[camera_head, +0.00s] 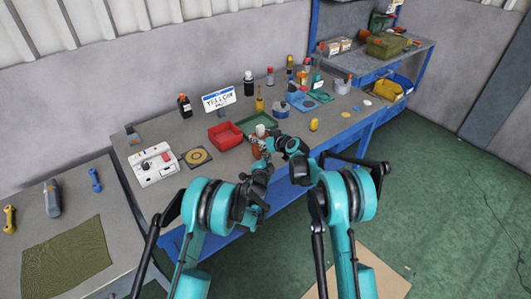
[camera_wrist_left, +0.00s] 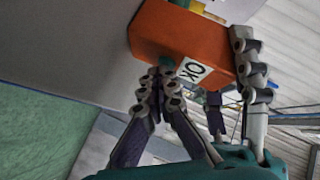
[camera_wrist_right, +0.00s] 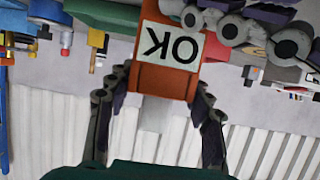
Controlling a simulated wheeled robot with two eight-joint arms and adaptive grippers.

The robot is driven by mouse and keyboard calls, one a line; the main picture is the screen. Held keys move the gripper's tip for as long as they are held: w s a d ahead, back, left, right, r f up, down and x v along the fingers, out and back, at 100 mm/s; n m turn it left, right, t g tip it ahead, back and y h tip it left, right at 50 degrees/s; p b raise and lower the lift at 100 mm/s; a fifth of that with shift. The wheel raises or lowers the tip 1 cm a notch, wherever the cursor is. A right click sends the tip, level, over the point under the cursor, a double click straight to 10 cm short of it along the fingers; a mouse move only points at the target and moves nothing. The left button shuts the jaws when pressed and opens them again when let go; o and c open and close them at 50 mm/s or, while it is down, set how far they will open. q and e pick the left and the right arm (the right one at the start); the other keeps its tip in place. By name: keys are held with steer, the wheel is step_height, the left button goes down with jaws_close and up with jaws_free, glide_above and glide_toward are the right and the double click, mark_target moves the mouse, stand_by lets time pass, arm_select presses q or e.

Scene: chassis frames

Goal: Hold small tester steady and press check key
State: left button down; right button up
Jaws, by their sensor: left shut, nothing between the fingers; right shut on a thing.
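The small tester is an orange box with a white OK label. In the head view only a small part of the tester (camera_head: 256,149) shows at the bench's front edge, mostly behind my grippers. My right gripper (camera_head: 271,143) is shut on the tester (camera_wrist_right: 160,82), with a finger on each side in the right wrist view. My left gripper (camera_wrist_left: 164,82) is shut and empty. Its fingertips are at the tester's face (camera_wrist_left: 175,35), beside the OK label (camera_wrist_left: 193,70). A small greenish spot shows at the fingertips; I cannot tell whether it is the check key or whether they touch it.
A red bin (camera_head: 225,136) and a green tray (camera_head: 262,122) stand just behind my grippers. A white device (camera_head: 154,165) is at the left of the bench. A sign (camera_head: 219,99) and several bottles stand along the back. A second table (camera_head: 110,215) is at the left.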

arm_select(q)
steer(key=shift+s+d, duration=0.4)
steer(key=shift+s, duration=0.3)
steer(key=s+d, duration=0.2)
steer(key=s, duration=0.2)
steer(key=shift+s+d, duration=0.1)
steer(key=shift+d, duration=0.3)
stand_by(0.4)
arm_select(e)
steer(key=o, duration=1.4)
